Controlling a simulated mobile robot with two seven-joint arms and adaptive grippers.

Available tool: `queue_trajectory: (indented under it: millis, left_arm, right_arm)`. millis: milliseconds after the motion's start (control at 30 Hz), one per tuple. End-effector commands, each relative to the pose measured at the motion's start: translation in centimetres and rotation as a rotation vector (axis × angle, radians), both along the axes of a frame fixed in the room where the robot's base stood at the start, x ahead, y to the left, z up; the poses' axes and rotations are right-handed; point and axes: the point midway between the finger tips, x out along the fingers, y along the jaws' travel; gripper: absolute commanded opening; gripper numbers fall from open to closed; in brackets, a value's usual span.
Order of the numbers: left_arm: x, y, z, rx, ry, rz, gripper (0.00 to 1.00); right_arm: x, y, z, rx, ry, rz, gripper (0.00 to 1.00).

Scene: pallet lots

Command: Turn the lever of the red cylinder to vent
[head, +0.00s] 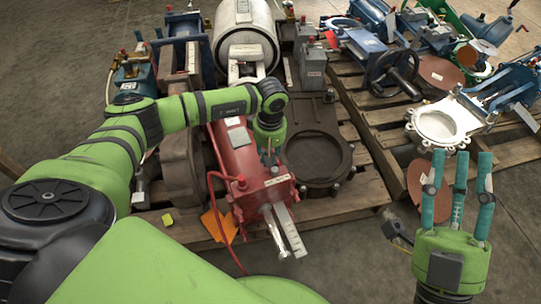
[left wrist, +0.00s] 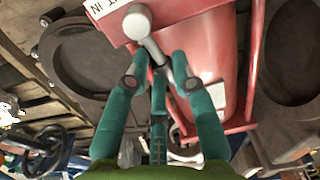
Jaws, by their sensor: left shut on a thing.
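The red cylinder (head: 240,155) lies on a wooden pallet in the middle of the head view, with a pale marked plate (head: 290,230) and a silver rod (head: 275,235) at its near end. My left gripper (head: 268,158) is over its top. In the left wrist view the red body (left wrist: 205,45) fills the upper middle. A grey lever (left wrist: 150,42) with a rounded end runs between my fingers, which are shut on it. A white label at the top reads partly "T IN"; I see no word "vent". My right gripper (head: 458,180) is open and empty, fingers upward.
A dark round flange (head: 320,160) lies right of the cylinder. A white tank (head: 245,40) stands behind. A red hose (head: 217,205) and an orange tag (head: 218,226) are on the near left side. Valves crowd the right pallet; the near floor is clear.

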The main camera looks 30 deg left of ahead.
Motion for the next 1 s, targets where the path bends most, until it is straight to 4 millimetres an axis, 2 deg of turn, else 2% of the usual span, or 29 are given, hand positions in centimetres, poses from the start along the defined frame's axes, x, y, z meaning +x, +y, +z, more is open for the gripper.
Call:
queue_trajectory:
  millis: [33, 300, 733, 767, 800, 1000]
  left_arm:
    - [0.6, -0.3, 0.2, -0.007, -0.019, -0.018, 0.0]
    - [0.8, -0.5, 0.3, -0.008, -0.019, -0.08, 0.0]
    - [0.8, -0.6, 0.4, -0.01, -0.019, -0.087, 0.0]
    - [0.9, -0.6, 0.4, -0.01, -0.02, -0.087, 0.38]
    - [0.8, -0.6, 0.4, -0.01, -0.019, -0.087, 0.51]
    - [0.6, -0.5, 0.2, -0.007, -0.011, -0.088, 0.51]
  right_arm:
    - [-0.6, 0.1, 0.4, 0.013, -0.041, 0.01, 0.4]
    - [-2.7, 0.1, 2.3, 0.052, -0.167, 0.034, 0.4]
    - [-2.9, 0.1, 2.5, 0.057, -0.182, 0.037, 0.4]
    - [-2.9, 0.1, 2.5, 0.057, -0.182, 0.037, 0.4]
    - [-2.9, 0.1, 2.5, 0.057, -0.182, 0.037, 0.4]
    - [-2.9, 0.1, 2.5, 0.057, -0.181, 0.036, 0.4]
